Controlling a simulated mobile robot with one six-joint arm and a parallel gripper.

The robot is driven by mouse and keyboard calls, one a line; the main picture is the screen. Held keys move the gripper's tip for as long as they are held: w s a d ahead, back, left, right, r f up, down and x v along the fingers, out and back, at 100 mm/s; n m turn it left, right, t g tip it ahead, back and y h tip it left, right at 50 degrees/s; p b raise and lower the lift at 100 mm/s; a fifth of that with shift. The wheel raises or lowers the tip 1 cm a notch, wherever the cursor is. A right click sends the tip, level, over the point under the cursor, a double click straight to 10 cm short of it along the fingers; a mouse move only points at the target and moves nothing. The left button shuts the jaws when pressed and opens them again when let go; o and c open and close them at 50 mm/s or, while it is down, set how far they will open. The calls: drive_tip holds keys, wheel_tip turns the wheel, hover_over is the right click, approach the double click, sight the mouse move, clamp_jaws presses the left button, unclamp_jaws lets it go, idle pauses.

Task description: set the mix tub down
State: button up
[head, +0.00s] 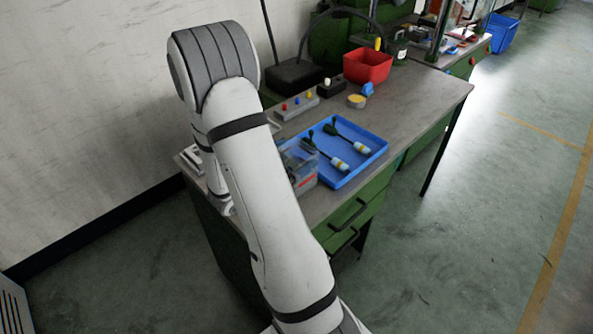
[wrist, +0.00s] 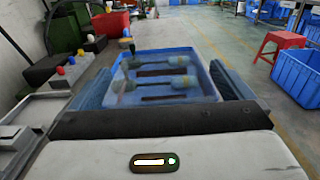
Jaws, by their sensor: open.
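A clear, see-through tub (head: 303,172) stands at the near edge of the bench, beside the blue tray, partly behind my arm in the head view. I take it for the mix tub, but its label is not readable. In the wrist view my gripper (wrist: 160,88) is open, with a bluish finger at each side. The space between the fingers looks hazy, as if seen through clear plastic. I cannot tell whether a finger touches the tub. In the head view my arm hides most of the gripper.
The blue tray (head: 345,177) holds two dark-ended tools with pale handles. The bench's right front corner (head: 440,95) is bare.

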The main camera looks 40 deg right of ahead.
drive_tip(key=shift+d, duration=0.55)
drive_tip(key=shift+c, duration=0.6)
drive_tip(key=c, duration=1.1)
drive_tip(key=shift+w, duration=0.1)
drive_tip(key=shift+c, duration=0.2)
